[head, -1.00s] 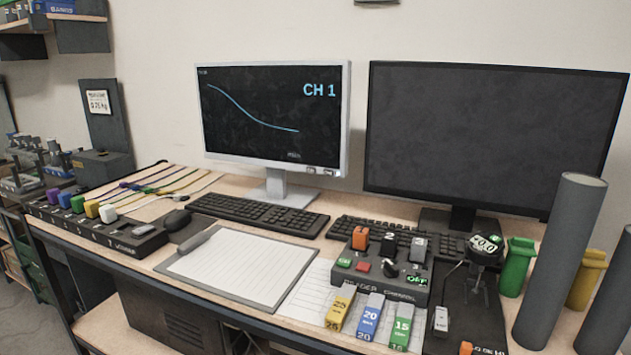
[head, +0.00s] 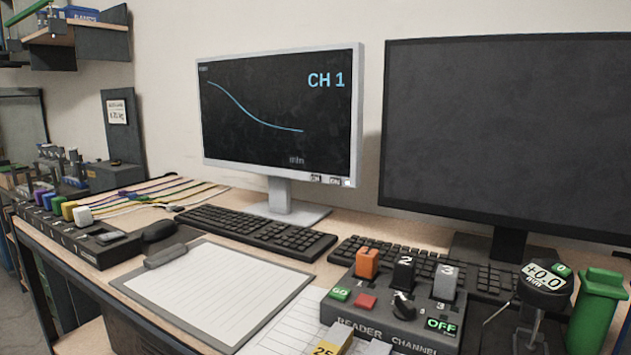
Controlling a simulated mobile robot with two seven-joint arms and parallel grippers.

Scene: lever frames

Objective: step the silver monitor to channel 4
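The silver monitor (head: 281,112) stands at the back of the desk, left of centre in the head view. Its screen is lit, with a falling blue curve and the text "CH 1" (head: 326,80) at the top right. Small labelled buttons (head: 329,180) sit on the lower right of its bezel, one seeming to read "CH". Neither of my grippers shows in the head view.
A black monitor (head: 515,130), dark, stands on the right. A reader box (head: 395,297) marked "READER CHANNEL", with blocks 1, 2, 3 and a knob, sits in front.

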